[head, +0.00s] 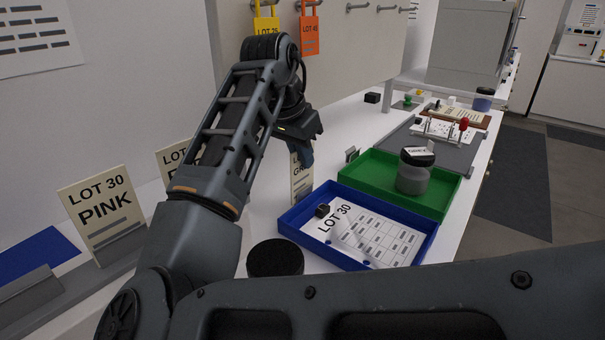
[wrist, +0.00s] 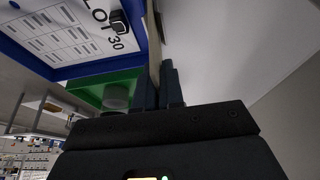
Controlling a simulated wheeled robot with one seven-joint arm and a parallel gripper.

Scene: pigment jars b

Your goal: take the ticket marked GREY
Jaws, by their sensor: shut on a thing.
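A cream ticket (head: 301,184) stands upright left of the blue tray; the letters "GR" show on it and the rest is hidden by my gripper. My gripper (head: 303,154) is shut on its upper part. In the wrist view the ticket (wrist: 153,45) shows edge-on, between the fingers of my gripper (wrist: 159,88). Whether its lower edge touches the table is unclear. A ticket marked LOT 30 PINK (head: 103,207) stands at the left. Another cream ticket (head: 172,158) is mostly hidden behind my arm.
A blue tray (head: 290,222) holds a LOT 30 sheet and a small black block. Behind it a green tray (head: 372,165) holds a grey jar (head: 412,178) with a labelled lid. A round black object (head: 275,258) stands in front. Yellow (head: 266,28) and orange (head: 309,35) tags hang above.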

